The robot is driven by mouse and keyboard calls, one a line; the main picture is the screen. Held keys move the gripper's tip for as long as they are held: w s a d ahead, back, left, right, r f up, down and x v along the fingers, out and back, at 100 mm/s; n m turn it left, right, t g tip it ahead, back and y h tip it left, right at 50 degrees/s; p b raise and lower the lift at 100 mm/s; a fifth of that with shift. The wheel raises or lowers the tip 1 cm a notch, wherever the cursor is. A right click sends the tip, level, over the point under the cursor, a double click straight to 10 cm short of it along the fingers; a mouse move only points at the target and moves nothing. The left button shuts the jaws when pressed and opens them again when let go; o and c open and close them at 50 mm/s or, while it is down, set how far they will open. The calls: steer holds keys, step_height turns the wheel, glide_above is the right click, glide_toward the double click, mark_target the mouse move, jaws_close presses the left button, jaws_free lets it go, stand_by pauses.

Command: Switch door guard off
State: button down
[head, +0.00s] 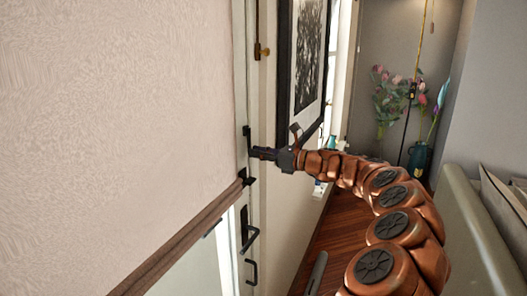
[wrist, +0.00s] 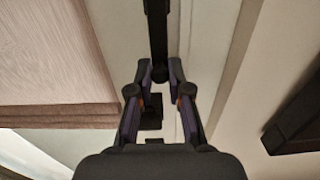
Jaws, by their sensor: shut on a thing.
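The door guard is a black fitting on the pale door frame. Its upright black bar (wrist: 157,35) runs down between my fingertips in the wrist view. In the head view its upper end (head: 247,133) shows just above my fingers, and a black bracket (head: 246,178) sits just below. That lower bracket also shows between my fingers in the wrist view (wrist: 151,113). My gripper (head: 256,153) reaches in from the right and is at the frame. In the wrist view my gripper (wrist: 159,72) is shut on the bar's lower part. The fingers hide the gripped part.
A black door handle (head: 248,238) is below the guard. A pinkish blind (head: 120,100) covers the door's upper part on the left. A framed picture (head: 305,65) hangs right of the frame. A teal vase (head: 418,160) with flowers stands farther back. A greenish sofa edge (head: 470,220) is at right.

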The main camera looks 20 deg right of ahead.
steer(key=c, duration=1.1)
jaws_free()
steer(key=shift+s, duration=0.1)
steer(key=v, duration=1.2)
